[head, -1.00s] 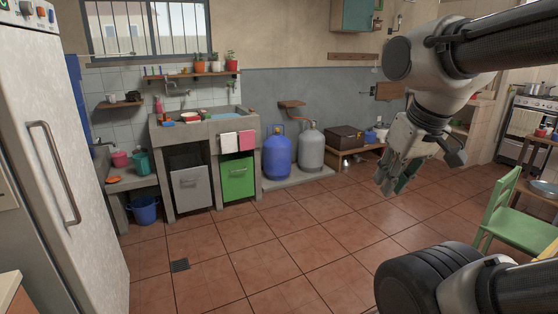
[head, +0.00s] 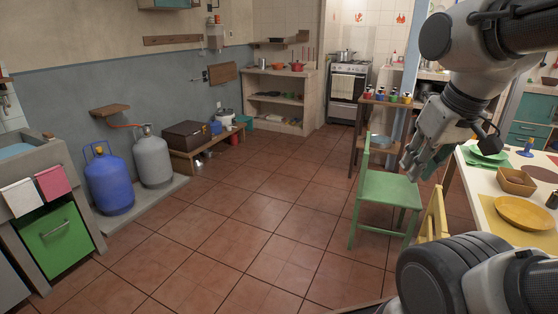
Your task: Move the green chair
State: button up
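The green chair (head: 388,187) stands upright on the tiled floor, right of the middle of the head view, beside the dining table (head: 468,185). Its seat and legs show, and its narrow backrest is on the left. My gripper (head: 412,172) hangs in front of the chair's right part in the picture and hides some of it. Its fingers seem empty, but I cannot tell how far they are spread. I cannot tell whether it touches the chair; it looks nearer to the camera.
A yellow chair (head: 434,217) stands close in front of the green one. A small shelf with jars (head: 386,99) is behind it. Gas cylinders (head: 109,180) and a low bench (head: 207,149) line the left wall. The floor (head: 270,215) in the middle is clear.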

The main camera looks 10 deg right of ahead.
aim_at(378, 187)
jog(key=i+j+z, duration=0.15)
jog(key=i+z, duration=0.25)
jog(key=i+j+z, duration=0.2)
jog(key=z, duration=0.25)
jog(key=i+j+z, duration=0.2)
jog(key=j+z, duration=0.2)
jog(key=i+j, duration=2)
jog(key=j, duration=0.2)
jog(key=i+l+z, duration=0.05)
